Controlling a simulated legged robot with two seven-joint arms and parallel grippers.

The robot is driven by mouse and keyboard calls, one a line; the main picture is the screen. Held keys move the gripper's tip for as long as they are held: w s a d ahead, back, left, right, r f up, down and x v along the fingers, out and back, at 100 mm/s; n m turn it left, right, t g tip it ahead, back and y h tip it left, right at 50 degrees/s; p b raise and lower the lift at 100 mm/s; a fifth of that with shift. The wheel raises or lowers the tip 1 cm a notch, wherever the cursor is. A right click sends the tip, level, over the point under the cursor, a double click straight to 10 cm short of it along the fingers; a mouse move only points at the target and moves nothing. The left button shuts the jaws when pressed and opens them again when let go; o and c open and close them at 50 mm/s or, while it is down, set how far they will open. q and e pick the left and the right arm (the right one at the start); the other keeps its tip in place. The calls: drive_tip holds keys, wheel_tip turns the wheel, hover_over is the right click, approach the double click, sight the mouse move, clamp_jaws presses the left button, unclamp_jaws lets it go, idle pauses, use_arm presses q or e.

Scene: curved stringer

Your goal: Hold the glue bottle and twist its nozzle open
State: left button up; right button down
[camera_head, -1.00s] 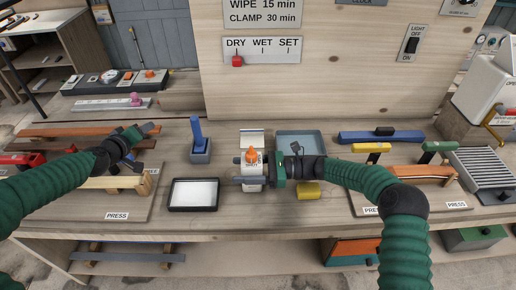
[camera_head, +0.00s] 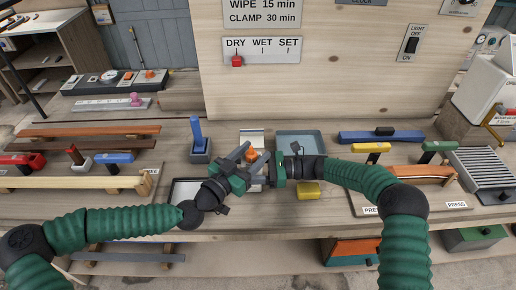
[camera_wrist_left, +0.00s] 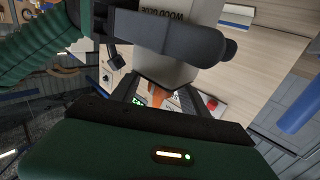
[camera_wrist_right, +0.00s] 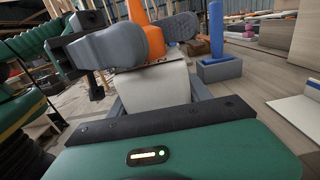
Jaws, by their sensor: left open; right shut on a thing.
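The white glue bottle (camera_wrist_left: 178,68) stands upright, with its orange nozzle (camera_head: 252,155) on top; the label shows in the left wrist view. My right gripper (camera_head: 257,175) is shut on the bottle from the right. The right wrist view shows the bottle (camera_wrist_right: 155,86) between its fingers. My left gripper (camera_head: 252,159) is open, its fingers on either side of the nozzle. Its grey fingers cross before the nozzle (camera_wrist_right: 137,12) in the right wrist view; whether they touch it cannot be told. The bottle's lower body is largely hidden in the head view.
A black-rimmed white tray (camera_head: 180,190) is partly under my left gripper. A blue post in a holder (camera_head: 198,148) stands behind left. A grey-blue tray (camera_head: 300,139) lies behind my right gripper, and a yellow block (camera_head: 308,190) in front.

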use_arm(q)
drive_tip(key=shift+x, duration=1.2)
clamp_jaws()
